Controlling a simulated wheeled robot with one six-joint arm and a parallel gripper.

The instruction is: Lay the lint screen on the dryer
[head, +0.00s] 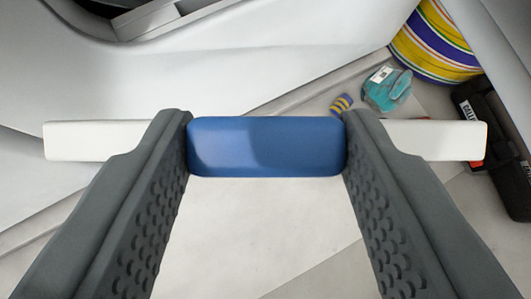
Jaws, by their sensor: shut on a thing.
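The lint screen (267,135) has a blue middle grip and a pale white bar sticking out on both sides. It is seen edge-on, so its far side is hidden. My gripper (267,148) is shut on the blue grip, one grey finger at each end of it. The screen is held level in the picture, in the air. A white appliance, which looks like the dryer (270,65), fills the upper left beyond the screen. Part of a dark round door or opening shows at its top left edge. I cannot tell the gap between screen and appliance.
A yellow, purple and white striped basket (435,42) stands at the upper right. A teal object (386,88) and a small striped item (341,104) lie on the floor near it. A black case (500,160) lies at the right edge. The pale floor below looks clear.

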